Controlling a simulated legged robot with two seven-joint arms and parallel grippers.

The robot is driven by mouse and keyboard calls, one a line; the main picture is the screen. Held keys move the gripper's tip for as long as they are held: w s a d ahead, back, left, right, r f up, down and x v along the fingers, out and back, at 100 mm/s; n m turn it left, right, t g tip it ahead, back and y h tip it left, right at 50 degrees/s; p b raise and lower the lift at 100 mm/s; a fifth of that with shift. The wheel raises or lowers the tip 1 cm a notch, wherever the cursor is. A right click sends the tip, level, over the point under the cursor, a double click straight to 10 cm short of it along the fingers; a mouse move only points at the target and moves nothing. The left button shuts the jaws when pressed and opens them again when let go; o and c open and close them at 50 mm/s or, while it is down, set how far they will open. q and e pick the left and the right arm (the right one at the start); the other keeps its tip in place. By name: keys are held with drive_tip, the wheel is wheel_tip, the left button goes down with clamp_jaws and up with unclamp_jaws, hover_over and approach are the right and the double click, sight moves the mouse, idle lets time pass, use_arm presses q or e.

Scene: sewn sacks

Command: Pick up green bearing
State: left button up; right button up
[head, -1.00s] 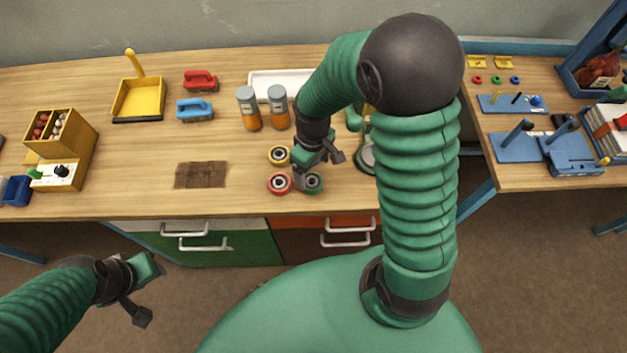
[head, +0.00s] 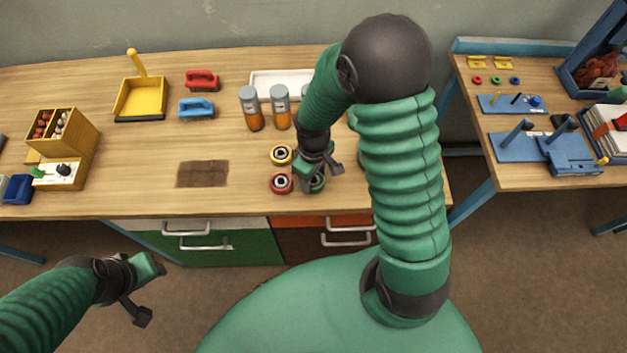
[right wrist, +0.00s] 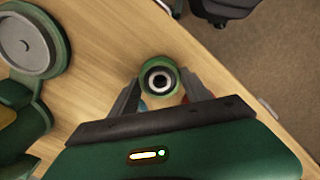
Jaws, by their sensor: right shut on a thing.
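The green bearing (head: 317,183) is near the front edge of the wooden table, partly hidden by my right gripper (head: 316,177) in the head view. In the right wrist view the bearing (right wrist: 159,78) is a green ring with a dark centre, between the two fingers of my right gripper (right wrist: 160,92). The right gripper is shut on it. I cannot tell whether the bearing touches the table. My left gripper (head: 150,290) hangs in front of the table, away from the bearing, with its fingers apart and nothing between them.
A brown patch (head: 203,173) lies to the left. In the wrist view a round grey-and-green object (right wrist: 28,42) is at upper left.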

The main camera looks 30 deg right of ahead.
drive_tip(key=shift+a, duration=0.1)
clamp_jaws()
drive_tip(key=shift+r, duration=0.15)
